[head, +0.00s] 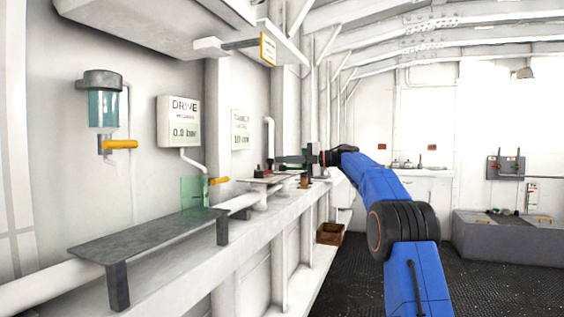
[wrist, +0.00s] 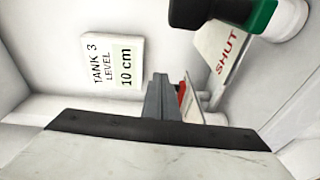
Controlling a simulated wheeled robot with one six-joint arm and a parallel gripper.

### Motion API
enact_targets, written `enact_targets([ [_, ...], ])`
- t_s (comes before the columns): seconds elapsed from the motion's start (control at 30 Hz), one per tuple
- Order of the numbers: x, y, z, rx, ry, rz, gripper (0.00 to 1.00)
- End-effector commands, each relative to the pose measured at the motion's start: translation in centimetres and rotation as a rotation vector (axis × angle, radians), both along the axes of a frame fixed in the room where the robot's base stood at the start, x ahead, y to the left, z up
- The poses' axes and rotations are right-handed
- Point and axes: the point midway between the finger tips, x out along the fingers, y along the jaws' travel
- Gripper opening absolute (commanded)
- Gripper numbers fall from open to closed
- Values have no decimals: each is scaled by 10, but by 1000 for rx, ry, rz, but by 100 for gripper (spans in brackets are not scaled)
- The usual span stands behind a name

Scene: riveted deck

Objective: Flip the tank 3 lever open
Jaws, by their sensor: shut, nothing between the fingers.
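The tank 3 level display (wrist: 112,63), reading 10 cm, is on the wall left of my gripper in the wrist view. My gripper (wrist: 160,85) is shut and empty. A small red piece (wrist: 182,98) shows just right of the fingers, partly hidden; I cannot tell whether they touch or whether it is the lever. A white plate marked SHUT (wrist: 228,57) is at the upper right, beside a black and green cylindrical part (wrist: 255,14). In the head view my gripper (head: 279,160) reaches left over the far part of the wall ledge, near the display (head: 240,129).
A grey shelf (head: 150,239) stands on the near ledge. A drive display (head: 179,121) and a glass cup with a yellow handle (head: 121,144) are on the left wall. A brown box (head: 329,234) sits below the ledge. The dark deck (head: 370,290) is clear in front.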

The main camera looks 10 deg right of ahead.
Motion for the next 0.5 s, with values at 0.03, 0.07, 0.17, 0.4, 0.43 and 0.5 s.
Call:
enact_targets([
  [0.03,-3,-7,0,0,0,-2,0],
  [0.07,-5,-11,0,0,0,-3,0],
  [0.17,-12,-28,1,1,0,-4,0],
  [0.4,-33,-71,3,1,-1,-5,0],
  [0.43,-36,-77,3,1,-1,-5,0],
  [0.5,-41,-90,4,0,0,-4,0],
])
